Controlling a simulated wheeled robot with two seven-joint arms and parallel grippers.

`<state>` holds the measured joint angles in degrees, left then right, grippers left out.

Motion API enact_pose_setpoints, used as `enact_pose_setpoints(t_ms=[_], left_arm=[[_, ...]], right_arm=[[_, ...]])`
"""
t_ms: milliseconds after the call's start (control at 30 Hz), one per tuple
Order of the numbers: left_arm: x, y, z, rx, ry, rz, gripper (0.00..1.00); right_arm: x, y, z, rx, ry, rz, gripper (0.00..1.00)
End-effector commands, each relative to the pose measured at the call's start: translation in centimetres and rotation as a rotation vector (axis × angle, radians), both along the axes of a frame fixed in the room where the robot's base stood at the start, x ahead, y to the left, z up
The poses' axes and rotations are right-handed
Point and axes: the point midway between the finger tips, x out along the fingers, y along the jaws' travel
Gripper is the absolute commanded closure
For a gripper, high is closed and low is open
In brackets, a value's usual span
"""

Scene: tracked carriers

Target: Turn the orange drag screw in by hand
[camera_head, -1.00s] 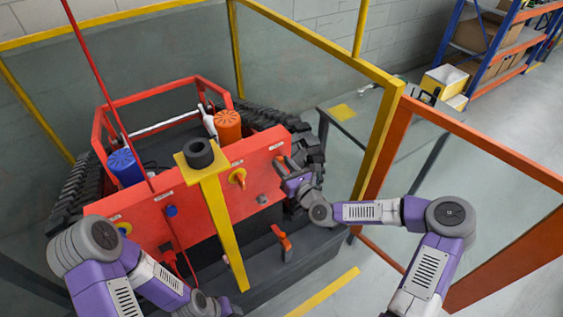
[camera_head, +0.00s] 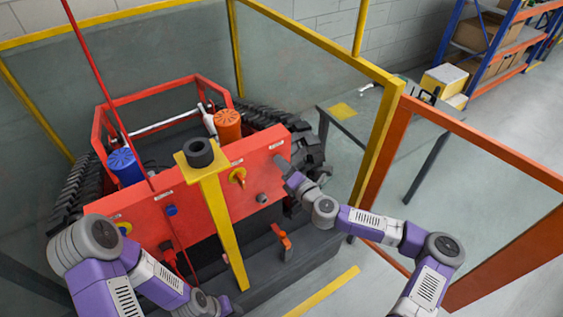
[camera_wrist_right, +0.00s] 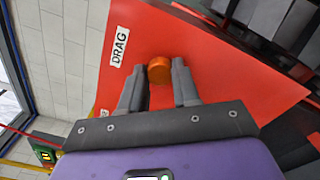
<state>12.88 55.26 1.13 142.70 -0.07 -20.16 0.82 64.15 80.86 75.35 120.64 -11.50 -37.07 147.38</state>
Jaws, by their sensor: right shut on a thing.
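The orange drag screw (camera_wrist_right: 159,71) shows in the right wrist view as a short round knob on the red panel (camera_wrist_right: 205,60), beside a white label reading DRAG (camera_wrist_right: 121,46). My right gripper (camera_wrist_right: 158,72) has one finger on each side of the knob and is shut on it. In the head view my right gripper (camera_head: 283,166) is at the right end of the red panel (camera_head: 147,221) and hides the screw. My left arm comes in at the lower left, and its gripper (camera_head: 228,306) is partly cut off at the bottom edge, so its jaws cannot be read.
A yellow post (camera_head: 225,230) with a black ring (camera_head: 198,152) stands before the panel. Yellow-framed guard panels (camera_head: 320,42) surround the tracked carrier (camera_head: 130,93). An orange-framed panel (camera_head: 490,145) stands right.

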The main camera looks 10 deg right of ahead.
Motion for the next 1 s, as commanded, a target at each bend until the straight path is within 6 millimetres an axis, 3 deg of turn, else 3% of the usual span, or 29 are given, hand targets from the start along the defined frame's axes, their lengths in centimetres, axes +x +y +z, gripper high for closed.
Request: enact_pose_setpoints(t_ms=[100,133,300,567,667,900,1000], left_arm=[[0.0,0.0,0.0,0.000,0.000,0.000,0.57],[0.0,0.0,0.0,0.000,0.000,0.000,0.57],[0.0,0.0,0.0,0.000,0.000,0.000,0.57],[0.0,0.0,-0.1,0.000,0.000,0.000,0.57],[0.0,0.0,-0.3,0.000,0.000,0.000,0.57],[0.0,0.0,-1.1,0.000,0.000,0.000,0.57],[0.0,0.0,-1.3,0.000,0.000,0.000,0.57]], right_arm=[[-0.1,0.1,-0.2,-0.002,0.004,0.003,0.91],[-0.1,0.1,-0.2,-0.002,0.004,0.003,0.67],[-0.1,0.1,-0.1,-0.005,0.001,0.002,0.45],[0.0,0.0,-0.1,-0.025,-0.007,0.001,0.45],[0.0,0.0,-0.1,-0.165,-0.059,0.002,0.45],[0.0,0.1,-0.1,-0.672,-0.243,0.002,0.45],[0.0,0.0,-0.2,-0.787,-0.284,0.001,0.45]])
